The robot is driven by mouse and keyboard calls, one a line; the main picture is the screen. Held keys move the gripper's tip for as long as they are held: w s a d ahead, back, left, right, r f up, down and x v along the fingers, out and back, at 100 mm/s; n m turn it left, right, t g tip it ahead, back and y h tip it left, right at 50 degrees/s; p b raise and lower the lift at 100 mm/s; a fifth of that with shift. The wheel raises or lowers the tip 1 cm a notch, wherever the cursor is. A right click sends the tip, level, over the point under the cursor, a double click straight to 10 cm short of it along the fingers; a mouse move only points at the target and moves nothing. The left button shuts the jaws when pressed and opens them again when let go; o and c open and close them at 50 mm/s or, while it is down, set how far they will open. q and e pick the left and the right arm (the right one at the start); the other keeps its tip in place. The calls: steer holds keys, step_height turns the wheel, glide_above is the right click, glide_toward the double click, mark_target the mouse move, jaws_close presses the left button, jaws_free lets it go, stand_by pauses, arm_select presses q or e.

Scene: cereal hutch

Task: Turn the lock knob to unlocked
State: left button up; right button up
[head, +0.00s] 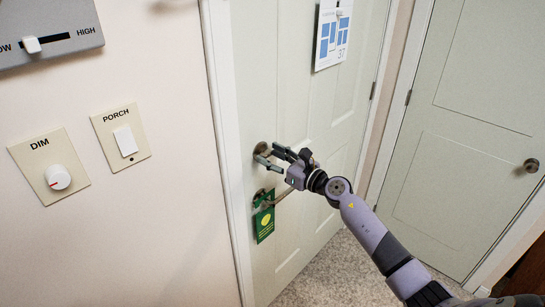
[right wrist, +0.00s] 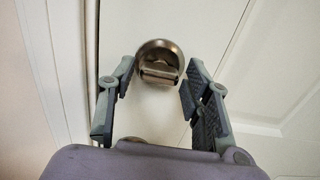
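The lock knob (right wrist: 160,70) is a metal thumb-turn on a round plate on the pale door (head: 325,170). In the right wrist view its turn piece lies roughly crosswise. My right gripper (right wrist: 161,80) is open, with one finger to each side of the knob and visible gaps between. In the head view the right gripper (head: 268,155) is in front of the lock plate (head: 262,147) and hides most of the knob. I cannot read any lock marking. My left gripper is not in view.
Below the lock, a door lever (head: 283,197) carries a green hanging tag (head: 264,222). A calendar (head: 332,34) hangs higher on the door. The left wall has a dimmer (head: 58,177), a porch switch (head: 125,141) and a slider panel (head: 45,40). A second door (head: 470,120) stands right.

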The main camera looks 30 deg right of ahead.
steer(key=c, duration=0.8)
steer(key=shift+c, duration=0.2)
steer(key=shift+r+m+p, duration=0.1)
steer(key=shift+m+p, duration=0.2)
steer(key=shift+m, duration=0.1)
steer(key=m+p, duration=0.1)
steer(key=m, duration=0.2)
steer(key=shift+p, duration=0.3)
steer(key=m+p, duration=0.1)
steer(key=m, duration=0.3)
steer(key=shift+d+m+p, duration=0.15)
steer(key=shift+m+p, duration=0.15)
steer(key=shift+p, duration=0.1)
steer(key=m+p, duration=0.2)
steer(key=m, duration=0.3)
steer(key=shift+f+m+p, duration=0.15)
steer(key=shift+m+p, duration=0.2)
steer(key=shift+m, duration=0.75)
steer(key=shift+f+m+p, duration=0.1)
steer(key=shift+m+p, duration=0.2)
steer(key=shift+m, duration=0.8)
steer(key=o, duration=1.2)
steer(key=shift+c, duration=0.2)
